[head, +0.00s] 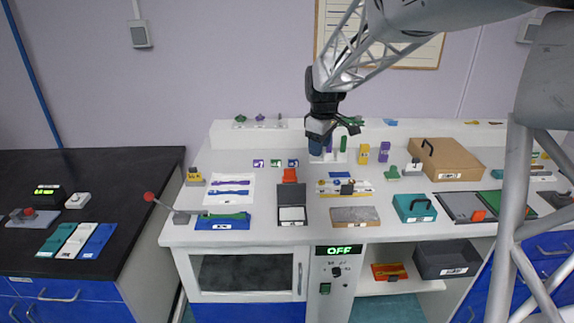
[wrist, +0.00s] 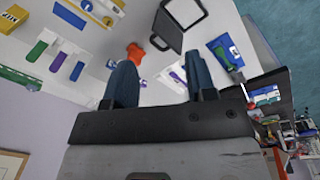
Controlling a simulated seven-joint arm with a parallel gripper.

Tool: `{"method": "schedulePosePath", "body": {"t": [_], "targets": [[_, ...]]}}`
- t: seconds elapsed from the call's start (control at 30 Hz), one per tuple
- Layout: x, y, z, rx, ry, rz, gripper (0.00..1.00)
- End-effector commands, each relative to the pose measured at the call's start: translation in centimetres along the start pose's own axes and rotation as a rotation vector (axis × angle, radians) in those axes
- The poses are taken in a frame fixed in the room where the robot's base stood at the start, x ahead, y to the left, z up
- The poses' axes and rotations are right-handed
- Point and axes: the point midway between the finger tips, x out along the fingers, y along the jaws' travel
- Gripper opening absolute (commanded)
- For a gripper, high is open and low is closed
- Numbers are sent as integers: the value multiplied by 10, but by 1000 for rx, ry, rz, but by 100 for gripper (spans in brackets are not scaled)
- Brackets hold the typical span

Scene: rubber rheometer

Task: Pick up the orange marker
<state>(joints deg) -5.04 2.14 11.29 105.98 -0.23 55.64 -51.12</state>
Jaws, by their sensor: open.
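I cannot make out a clear orange marker. An orange object (head: 290,175) stands on the white bench behind a black-framed tray; its exact shape is too small to tell. In the wrist view an orange object (wrist: 135,54) lies just beyond my left finger, apart from it. My gripper (head: 321,138) hangs above the rear of the bench, to the right of and higher than the orange object. In the wrist view its two blue fingers (wrist: 160,68) are spread with nothing held between them.
A blue tray (head: 222,222) is at left, a cardboard box (head: 447,158) at right. A red-knobbed lever (head: 150,197) rises at the left edge.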

Motion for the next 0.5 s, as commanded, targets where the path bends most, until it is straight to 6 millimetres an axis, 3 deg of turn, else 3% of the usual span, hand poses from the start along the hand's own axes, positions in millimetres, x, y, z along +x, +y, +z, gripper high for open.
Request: {"method": "schedulePosePath", "body": {"t": [0.5], "targets": [[81, 74, -92, -299, -21, -42, 51]]}}
